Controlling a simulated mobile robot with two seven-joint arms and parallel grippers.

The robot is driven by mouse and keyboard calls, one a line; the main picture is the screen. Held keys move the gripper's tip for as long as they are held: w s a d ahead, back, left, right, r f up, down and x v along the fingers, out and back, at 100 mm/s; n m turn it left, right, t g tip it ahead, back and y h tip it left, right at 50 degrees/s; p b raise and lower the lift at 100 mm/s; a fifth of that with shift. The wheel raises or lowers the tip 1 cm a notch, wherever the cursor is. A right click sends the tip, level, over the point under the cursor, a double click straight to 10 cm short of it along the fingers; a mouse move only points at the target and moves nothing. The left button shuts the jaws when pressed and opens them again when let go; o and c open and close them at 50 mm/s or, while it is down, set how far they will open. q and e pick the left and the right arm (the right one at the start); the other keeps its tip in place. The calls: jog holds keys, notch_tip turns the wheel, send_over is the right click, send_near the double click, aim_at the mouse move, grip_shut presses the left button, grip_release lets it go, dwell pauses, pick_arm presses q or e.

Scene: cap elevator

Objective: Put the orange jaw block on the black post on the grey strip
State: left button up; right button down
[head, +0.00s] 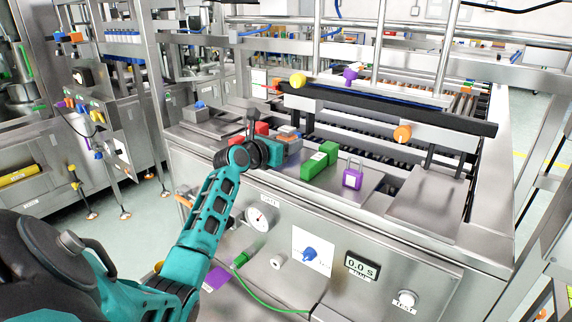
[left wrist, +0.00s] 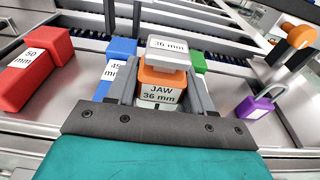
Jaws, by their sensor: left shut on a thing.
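The orange jaw block (left wrist: 162,84), labelled "JAW 36 mm", sits between the two fingers of my left gripper (left wrist: 160,92) in the left wrist view. The fingers are shut on it. A light grey piece (left wrist: 168,50) labelled "36 mm" shows at its far end. In the head view my left gripper (head: 280,148) is low over the metal bench, and the block (head: 290,131) is partly hidden by it. Dark upright posts (left wrist: 136,22) show behind the block in the left wrist view; I cannot tell which is the task's post. My right gripper is not in view.
Red (left wrist: 36,72) and blue (left wrist: 118,68) blocks lie left of the gripper; a green block (head: 320,160) and purple padlock (head: 353,174) lie right. The bench plate (head: 430,200) at right is clear.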

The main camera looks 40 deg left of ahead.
aim_at(286, 170)
pick_arm(q)
notch_tip(286, 170, down, 6)
jog(key=shift+b, duration=0.9)
jog(key=o, duration=0.9)
jog(key=shift+o, duration=0.2)
